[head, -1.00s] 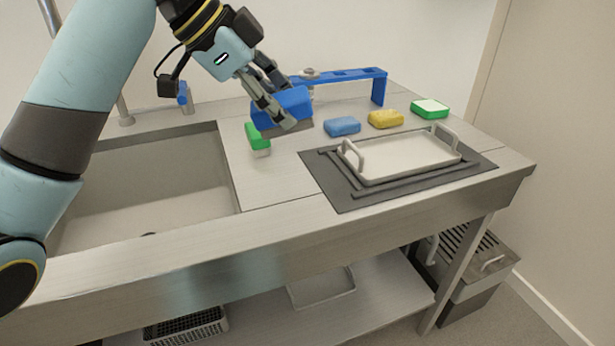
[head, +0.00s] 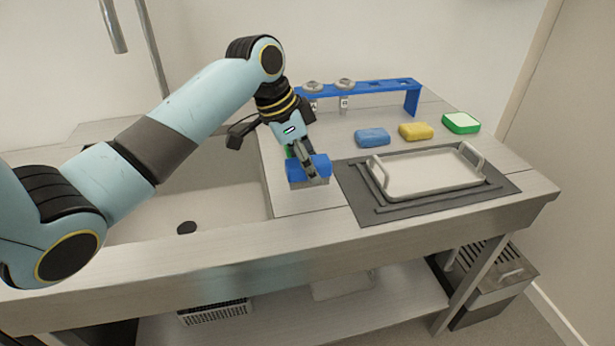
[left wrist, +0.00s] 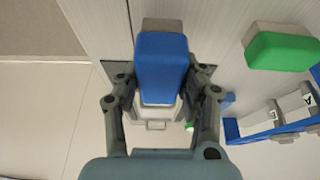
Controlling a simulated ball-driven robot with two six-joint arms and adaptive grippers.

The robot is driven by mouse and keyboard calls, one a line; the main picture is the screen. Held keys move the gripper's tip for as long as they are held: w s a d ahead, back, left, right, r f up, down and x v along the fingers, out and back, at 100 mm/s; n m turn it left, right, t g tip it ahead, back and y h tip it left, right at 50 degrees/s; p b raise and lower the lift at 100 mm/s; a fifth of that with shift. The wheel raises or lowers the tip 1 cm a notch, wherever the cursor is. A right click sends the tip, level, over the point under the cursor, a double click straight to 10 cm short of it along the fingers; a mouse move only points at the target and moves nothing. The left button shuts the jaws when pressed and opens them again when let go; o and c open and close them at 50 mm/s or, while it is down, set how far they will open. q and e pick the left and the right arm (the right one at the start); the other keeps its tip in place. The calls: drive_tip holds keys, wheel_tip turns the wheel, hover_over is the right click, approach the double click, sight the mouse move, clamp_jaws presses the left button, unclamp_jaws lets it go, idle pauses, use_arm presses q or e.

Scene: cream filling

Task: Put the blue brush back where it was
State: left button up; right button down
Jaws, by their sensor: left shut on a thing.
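My left gripper (head: 310,172) is shut on the blue brush (head: 322,165), its grey bristle side facing down over the counter strip right of the sink. I cannot tell whether the bristles touch the counter. In the left wrist view the blue brush (left wrist: 160,65) sits between both fingers. A green brush (left wrist: 283,50) lies apart to its right there; in the head view it is mostly hidden behind the gripper. The blue rack (head: 385,88) stands at the back of the counter with round metal pieces on it. My right gripper is not in view.
A blue sponge (head: 372,138), a yellow sponge (head: 416,131) and a green-and-white sponge (head: 461,123) lie in front of the rack. A white handled tray (head: 430,178) rests on a dark mat (head: 362,208). The sink (head: 215,215) is open at left.

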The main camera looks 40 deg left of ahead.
sight(307, 181)
use_arm(q)
drive_tip(key=shift+f, duration=2.05)
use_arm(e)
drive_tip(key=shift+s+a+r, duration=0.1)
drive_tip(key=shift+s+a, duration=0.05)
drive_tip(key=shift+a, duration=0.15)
use_arm(q)
drive_tip(key=shift+f, duration=0.1)
drive_tip(key=o, duration=1.1)
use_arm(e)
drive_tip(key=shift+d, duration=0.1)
use_arm(q)
drive_tip(key=shift+r, duration=0.25)
drive_tip(key=v, duration=1.2)
drive_tip(key=shift+f, duration=0.1)
